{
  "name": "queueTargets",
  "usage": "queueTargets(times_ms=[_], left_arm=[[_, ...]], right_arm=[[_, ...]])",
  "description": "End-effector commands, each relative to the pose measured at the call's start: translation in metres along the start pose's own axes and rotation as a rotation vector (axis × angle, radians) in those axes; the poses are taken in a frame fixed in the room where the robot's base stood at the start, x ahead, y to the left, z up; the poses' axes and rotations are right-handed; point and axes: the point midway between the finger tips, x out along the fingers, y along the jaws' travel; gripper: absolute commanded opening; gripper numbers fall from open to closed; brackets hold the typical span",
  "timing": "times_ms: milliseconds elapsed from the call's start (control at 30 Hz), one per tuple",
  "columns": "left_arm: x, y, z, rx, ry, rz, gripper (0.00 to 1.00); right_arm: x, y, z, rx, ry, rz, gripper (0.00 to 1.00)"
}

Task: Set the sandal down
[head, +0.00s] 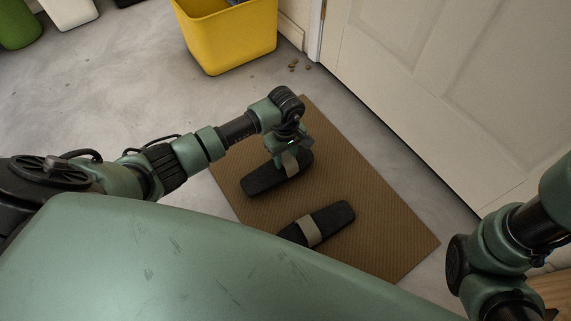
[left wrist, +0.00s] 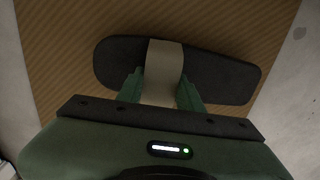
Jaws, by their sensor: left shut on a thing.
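A black sandal with a beige strap (head: 265,180) is at the upper part of the brown mat (head: 385,225). My left gripper (head: 288,155) is above this sandal and shut on its strap. In the left wrist view the sandal (left wrist: 220,77) lies across the picture, with the strap (left wrist: 163,75) between the two green fingers. I cannot tell whether its sole touches the mat. A second black sandal (head: 335,215) with a beige strap lies on the mat, nearer to my body and apart from the first. My right arm shows at the right edge, but its gripper is out of view.
A yellow bin (head: 228,40) stands on the grey floor beyond the mat. A white panelled door (head: 450,80) runs along the mat's right side. Small brown bits (head: 293,66) lie near the bin. Bare floor is left of the mat.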

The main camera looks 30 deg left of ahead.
Motion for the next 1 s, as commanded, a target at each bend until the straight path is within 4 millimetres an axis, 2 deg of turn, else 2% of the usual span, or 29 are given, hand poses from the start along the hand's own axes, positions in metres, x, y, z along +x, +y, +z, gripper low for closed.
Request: queueTargets(times_ms=[33, 133, 533, 567, 600, 633, 900, 1000], left_arm=[[0.016, 0.0, 0.002, 0.0, -0.004, -0.001, 0.0], [0.029, 0.0, 0.002, 0.0, -0.003, -0.001, 0.0], [0.032, 0.0, 0.0, 0.001, 0.0, 0.0, 0.0], [0.031, 0.0, 0.001, 0.001, -0.001, 0.0, 0.44], [0.031, 0.0, 0.001, 0.001, -0.001, 0.0, 0.56], [0.031, 0.0, 0.001, 0.001, -0.001, 0.0, 0.58], [0.031, 0.0, 0.001, 0.001, -0.001, 0.0, 0.58], [0.025, 0.0, 0.001, 0.001, -0.001, 0.0, 0.58]], right_arm=[[-0.01, -0.002, -0.005, 0.0, 0.006, -0.001, 0.52], [-0.019, -0.004, -0.007, 0.0, 0.001, 0.001, 0.52], [-0.02, -0.004, -0.008, 0.0, 0.002, 0.0, 0.52], [-0.019, -0.004, -0.007, 0.001, 0.002, 0.0, 0.52], [-0.019, -0.004, -0.007, 0.001, 0.002, 0.0, 0.52], [-0.019, -0.004, -0.007, 0.001, 0.002, 0.0, 0.52], [-0.019, -0.004, -0.007, 0.001, 0.001, 0.0, 0.52], [-0.015, -0.003, -0.005, 0.001, 0.001, 0.0, 0.52]])
